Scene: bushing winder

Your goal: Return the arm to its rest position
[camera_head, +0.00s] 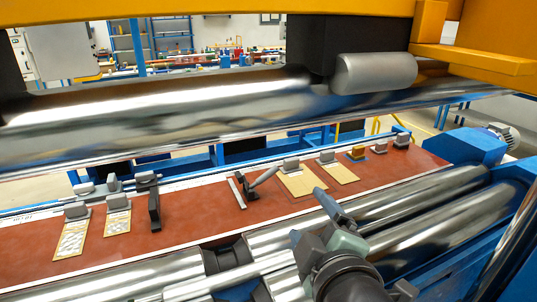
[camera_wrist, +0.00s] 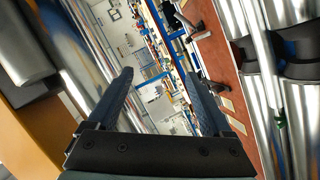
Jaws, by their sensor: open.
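My gripper (camera_head: 309,214) shows at the lower middle of the head view, at the end of my dark arm, in front of the red-brown table and over the rollers. In the wrist view my gripper (camera_wrist: 160,76) has its two dark fingers spread wide with nothing between them. I see no object held. The rest position itself is not marked in either view.
A large shiny roller (camera_head: 170,115) spans the upper head view under a yellow beam (camera_head: 200,9). Lower metal rollers (camera_head: 420,235) lie beside my gripper. The red-brown table (camera_head: 205,215) carries tan plates (camera_head: 302,184), grey clamps and a black upright bracket (camera_head: 154,210).

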